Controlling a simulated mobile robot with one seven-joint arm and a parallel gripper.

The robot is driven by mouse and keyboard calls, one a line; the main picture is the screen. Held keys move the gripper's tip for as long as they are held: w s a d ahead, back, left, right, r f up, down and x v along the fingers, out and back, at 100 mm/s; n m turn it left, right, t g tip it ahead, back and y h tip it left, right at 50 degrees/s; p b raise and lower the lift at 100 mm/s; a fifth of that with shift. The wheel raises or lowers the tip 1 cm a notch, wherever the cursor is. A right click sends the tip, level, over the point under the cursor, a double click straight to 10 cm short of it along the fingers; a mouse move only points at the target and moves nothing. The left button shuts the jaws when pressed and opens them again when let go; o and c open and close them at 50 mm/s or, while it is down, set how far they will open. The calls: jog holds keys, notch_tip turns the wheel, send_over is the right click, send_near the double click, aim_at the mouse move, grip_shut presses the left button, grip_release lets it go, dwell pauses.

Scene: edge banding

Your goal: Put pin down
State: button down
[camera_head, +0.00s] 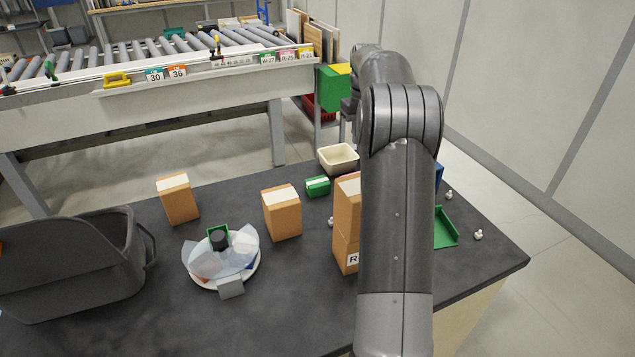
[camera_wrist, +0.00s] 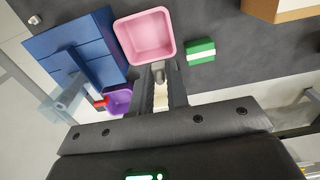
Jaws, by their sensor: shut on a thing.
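In the wrist view my gripper (camera_wrist: 161,84) points over the dark table, with its two fingers close together. A small grey pin (camera_wrist: 158,74) shows between the fingertips, in front of the near edge of a pink bin (camera_wrist: 147,34); I cannot tell if it touches the bin. In the head view my arm hides the gripper and the held pin. Loose pale pins lie on the table in the head view: one at the right edge (camera_head: 478,235), one farther back (camera_head: 448,195) and one left of my arm (camera_head: 331,222).
A green box (camera_wrist: 200,50), a blue container (camera_wrist: 75,50) and a purple bin (camera_wrist: 119,101) surround the gripper. A cream bin (camera_head: 338,158), cardboard boxes (camera_head: 282,213), a plate (camera_head: 251,272) and a grey tub (camera_head: 75,270) stand on the table. The front middle is clear.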

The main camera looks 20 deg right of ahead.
notch_tip(320, 180, down, 7)
send_over(321, 184)
notch_tip(321, 184, down, 7)
jog(key=shift+w+f, duration=0.1)
jog(key=shift+f, duration=1.95)
jog(key=shift+f, duration=0.15)
jog(key=c, duration=1.4)
grip_release()
